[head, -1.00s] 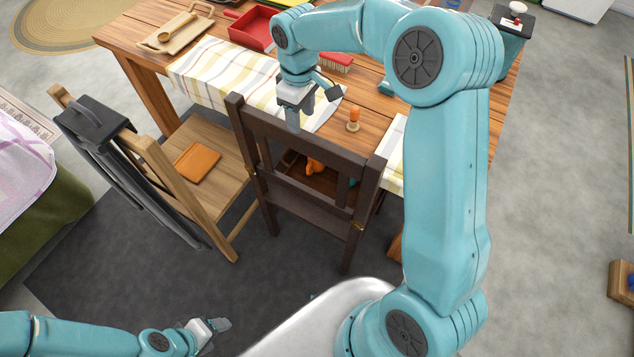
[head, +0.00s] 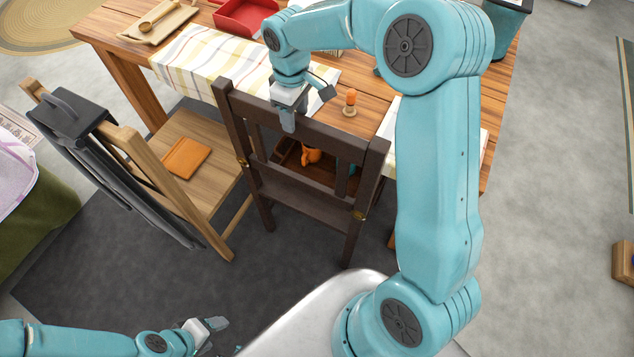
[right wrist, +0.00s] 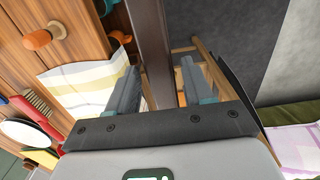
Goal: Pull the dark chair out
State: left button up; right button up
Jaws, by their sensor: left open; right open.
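The dark chair (head: 303,192) stands at the table with its slatted back toward me. Orange items (head: 311,156) lie on its seat, partly hidden by the back. My right gripper (head: 287,122) is open at the chair's top rail, one finger showing on the near side. In the right wrist view, the dark rail (right wrist: 150,45) runs between the two open fingers of the right gripper (right wrist: 153,85); whether they touch it I cannot tell. My left gripper (head: 217,327) is open and empty, low at the bottom left, away from the chair.
A light wooden chair (head: 205,190) with a black bag (head: 75,115) over its back stands to the left. Grey floor lies open at right.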

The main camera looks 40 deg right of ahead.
jog(key=shift+f, duration=0.1)
grip_shut()
jog(key=shift+s+a+f, duration=0.1)
jog(key=shift+a, duration=0.2)
jog(key=s+a+b, duration=0.3)
jog(key=s+a, duration=0.1)
jog(key=a, duration=0.7)
jog(key=shift+s+a, duration=0.4)
jog(key=shift+o, duration=0.7)
grip_release()
jog(key=shift+a, duration=0.1)
